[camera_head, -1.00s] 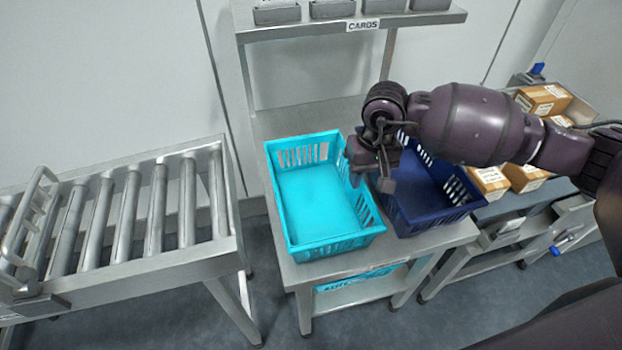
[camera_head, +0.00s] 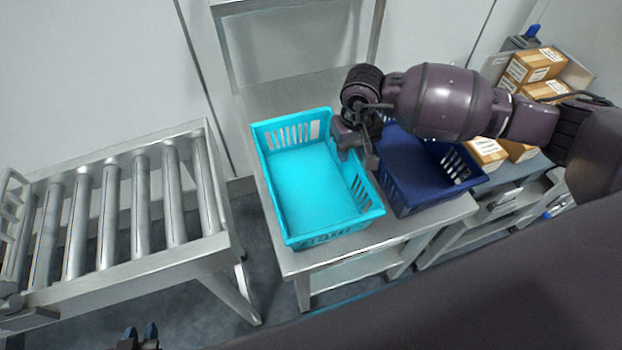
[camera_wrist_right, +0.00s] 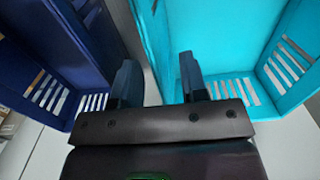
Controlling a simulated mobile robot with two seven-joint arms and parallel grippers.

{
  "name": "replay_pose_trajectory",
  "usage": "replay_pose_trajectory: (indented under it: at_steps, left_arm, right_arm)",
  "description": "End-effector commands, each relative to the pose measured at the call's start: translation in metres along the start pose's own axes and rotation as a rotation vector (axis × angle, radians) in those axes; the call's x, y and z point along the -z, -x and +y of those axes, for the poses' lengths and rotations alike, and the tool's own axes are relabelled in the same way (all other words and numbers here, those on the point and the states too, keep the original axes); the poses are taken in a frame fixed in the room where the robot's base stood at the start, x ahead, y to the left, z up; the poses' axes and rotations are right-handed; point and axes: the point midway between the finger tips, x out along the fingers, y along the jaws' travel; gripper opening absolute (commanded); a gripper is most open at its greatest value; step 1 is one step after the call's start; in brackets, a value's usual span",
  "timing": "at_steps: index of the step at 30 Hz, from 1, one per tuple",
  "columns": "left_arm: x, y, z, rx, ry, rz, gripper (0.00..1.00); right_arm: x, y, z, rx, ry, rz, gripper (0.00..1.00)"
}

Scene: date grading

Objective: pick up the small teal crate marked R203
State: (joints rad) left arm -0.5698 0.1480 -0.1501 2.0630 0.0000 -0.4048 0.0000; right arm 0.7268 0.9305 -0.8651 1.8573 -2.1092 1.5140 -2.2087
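A teal crate (camera_head: 310,240) sits empty on the left part of the steel stand; no R203 mark is readable on it. Its wall also shows in the right wrist view (camera_wrist_right: 235,40). My right gripper (camera_head: 355,150) is at the crate's right wall. In the right wrist view, the fingers (camera_wrist_right: 158,85) are apart, one towards the gap between the crates and one towards the teal crate's inside. I cannot tell whether they touch the wall. My left gripper (camera_head: 140,336) shows only its tips, slightly apart, at the bottom edge of the head view.
A navy crate (camera_head: 420,207) stands close to the right of the teal crate on the steel stand (camera_head: 290,262). A roller conveyor (camera_head: 140,265) is at the left. Cardboard boxes (camera_head: 537,66) lie at the far right. The floor between conveyor and stand is clear.

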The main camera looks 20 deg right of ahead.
Motion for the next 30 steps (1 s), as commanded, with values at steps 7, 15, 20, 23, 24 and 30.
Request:
replay_pose_trajectory:
  at_steps: [7, 15, 20, 23, 24, 30]
  left_arm:
    - [0.004, -0.004, 0.001, -0.003, -0.004, 0.011, 0.30]
    - [0.004, -0.005, 0.001, -0.003, -0.004, 0.010, 0.30]
    - [0.002, -0.003, 0.001, -0.003, -0.003, 0.006, 0.30]
    - [0.000, -0.002, 0.000, -0.002, -0.003, 0.001, 0.30]
    - [-0.001, -0.002, 0.000, -0.002, -0.002, 0.000, 0.30]
    - [-0.004, 0.000, 0.000, 0.000, 0.000, -0.007, 0.30]
  right_arm:
    - [0.000, -0.035, -0.001, 0.002, -0.002, -0.004, 0.40]
    - [0.001, -0.043, -0.001, 0.001, 0.000, -0.001, 0.40]
    - [0.000, -0.043, 0.000, 0.001, 0.000, -0.001, 0.31]
    - [0.000, -0.043, 0.000, 0.001, 0.000, -0.001, 0.15]
    - [0.000, -0.043, 0.000, 0.001, -0.001, -0.001, 0.09]
    - [0.000, -0.043, 0.000, 0.001, -0.001, -0.002, 0.00]
